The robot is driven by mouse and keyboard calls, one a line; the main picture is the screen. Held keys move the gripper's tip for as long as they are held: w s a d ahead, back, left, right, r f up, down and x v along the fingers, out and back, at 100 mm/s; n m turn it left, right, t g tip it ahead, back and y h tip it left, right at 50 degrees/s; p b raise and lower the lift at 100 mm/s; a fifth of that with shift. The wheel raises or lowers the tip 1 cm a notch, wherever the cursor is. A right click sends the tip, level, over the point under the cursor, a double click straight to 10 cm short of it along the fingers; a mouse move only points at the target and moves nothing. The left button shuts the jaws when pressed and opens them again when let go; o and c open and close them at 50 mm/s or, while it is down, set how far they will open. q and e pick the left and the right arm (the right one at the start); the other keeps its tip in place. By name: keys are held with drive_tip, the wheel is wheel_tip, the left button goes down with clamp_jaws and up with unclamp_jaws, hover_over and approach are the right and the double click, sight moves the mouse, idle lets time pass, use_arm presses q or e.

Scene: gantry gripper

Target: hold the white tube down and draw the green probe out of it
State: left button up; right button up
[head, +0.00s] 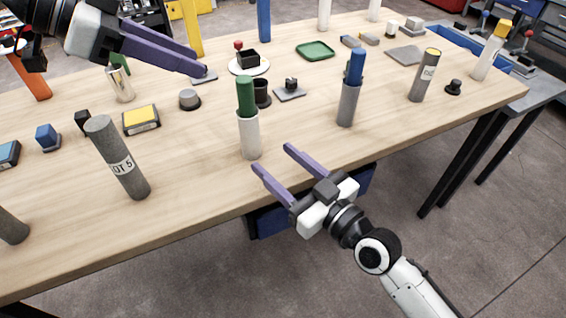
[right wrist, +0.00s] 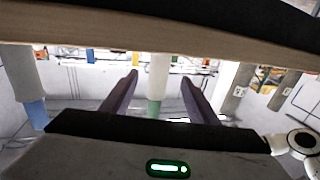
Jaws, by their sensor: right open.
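The white tube (head: 250,138) stands upright near the front edge of the table, with the green probe (head: 246,96) sticking up out of its top. My right gripper (head: 270,157) is open and empty, low at the front edge, with its fingers pointing towards the tube but short of it. In the right wrist view, which is upside down, the white tube (right wrist: 158,75) and green probe (right wrist: 154,107) show between the open fingers (right wrist: 158,85). My left gripper (head: 199,63) hangs at the upper left, above and behind the tube. Its fingers are seen from the side, so their gap is unclear.
A grey tube with a blue probe (head: 354,68) stands to the right. A black cup (head: 262,93) is close behind the green probe. A yellow box (head: 141,119) and grey knob (head: 190,99) lie left behind.

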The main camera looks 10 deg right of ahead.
sight(256, 143)
drive_tip(key=x, duration=0.9)
drive_tip(key=shift+w+a, duration=0.2)
drive_tip(key=shift+w, duration=0.2)
